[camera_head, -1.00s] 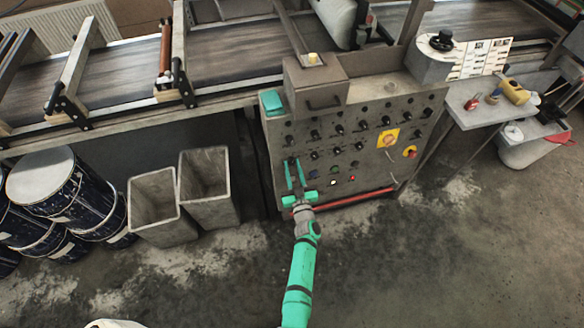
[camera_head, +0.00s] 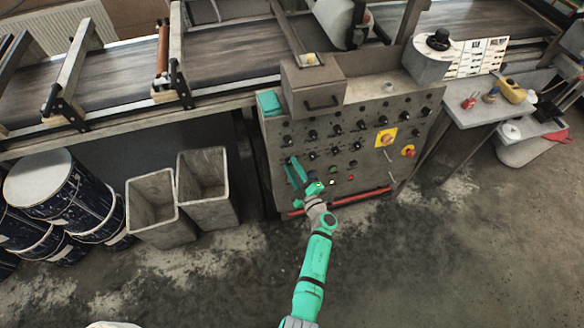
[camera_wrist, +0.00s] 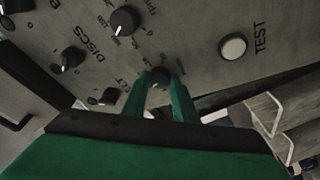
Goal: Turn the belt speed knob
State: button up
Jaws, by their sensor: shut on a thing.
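My gripper (camera_head: 292,162) reaches the left part of the grey control panel (camera_head: 350,135). In the wrist view its two green fingers (camera_wrist: 161,82) are shut on a small dark knob (camera_wrist: 160,74), one finger on each side. Lettering ending in "LT" is partly visible near this knob; the rest is hidden by the finger. The knob's pointer cannot be made out. In the head view my gripper covers the knob.
Around the held knob are other black knobs (camera_wrist: 124,20), (camera_wrist: 68,60) and a white button (camera_wrist: 233,46) marked TEST. A red bar (camera_head: 350,199) runs along the panel's bottom. Grey bins (camera_head: 207,190) stand to the left.

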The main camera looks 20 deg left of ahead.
jog(key=shift+n+g, duration=0.3)
jog(key=shift+n, duration=0.6)
jog(key=o, duration=0.8)
jog(key=shift+c, duration=0.2)
jog(key=v, duration=1)
jog(key=shift+s+d, duration=0.25)
jog(key=shift+d, duration=0.1)
